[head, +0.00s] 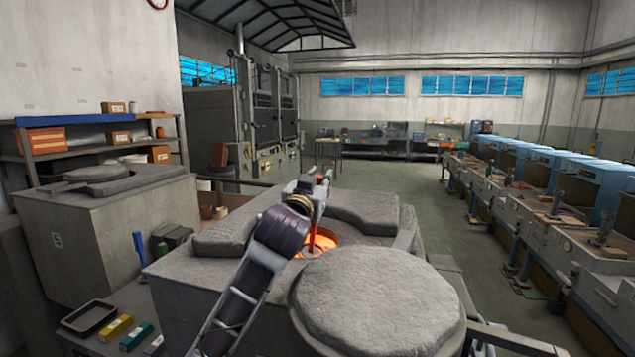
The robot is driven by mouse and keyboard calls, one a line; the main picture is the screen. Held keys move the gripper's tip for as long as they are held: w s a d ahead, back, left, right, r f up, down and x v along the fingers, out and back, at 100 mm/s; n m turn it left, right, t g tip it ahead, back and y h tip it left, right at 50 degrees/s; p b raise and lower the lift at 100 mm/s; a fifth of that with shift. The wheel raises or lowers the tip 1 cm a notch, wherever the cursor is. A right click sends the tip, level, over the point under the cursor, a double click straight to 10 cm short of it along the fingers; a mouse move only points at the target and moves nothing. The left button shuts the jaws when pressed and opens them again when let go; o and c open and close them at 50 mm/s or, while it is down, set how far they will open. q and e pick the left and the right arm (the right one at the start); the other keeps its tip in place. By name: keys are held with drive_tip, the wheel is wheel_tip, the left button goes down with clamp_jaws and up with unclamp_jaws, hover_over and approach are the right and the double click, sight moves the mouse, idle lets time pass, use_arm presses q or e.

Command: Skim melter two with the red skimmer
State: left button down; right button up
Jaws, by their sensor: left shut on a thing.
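A grey block-shaped melter (180,278) stands right in front of me, its round opening showing glowing orange melt (328,240). I cannot read a number on it. My left gripper (322,192) is over this opening, shut on the red skimmer (312,238). The skimmer's red shaft points down into the opening from the gripper, and its lower end is hidden in the glow and behind the rim. My left arm hides part of the opening's near left side. My right gripper is not in view.
A thick round lid (380,300) lies on the melter's near right, beside the opening. Another melter (110,215) stands at the left with its lid on. A black tray (89,317), a yellow block (115,328) and a blue-handled tool (138,247) are at the lower left. Blue-hooded benches (560,185) line the right.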

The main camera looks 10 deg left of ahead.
use_arm(q)
drive_tip(key=shift+w+p, duration=0.6)
drive_tip(key=shift+w, duration=1.6)
drive_tip(key=shift+a, duration=0.1)
drive_tip(key=shift+a+p, duration=0.5)
drive_tip(key=shift+a, duration=1.6)
drive_tip(key=shift+s, duration=0.15)
drive_tip(key=s, duration=0.6)
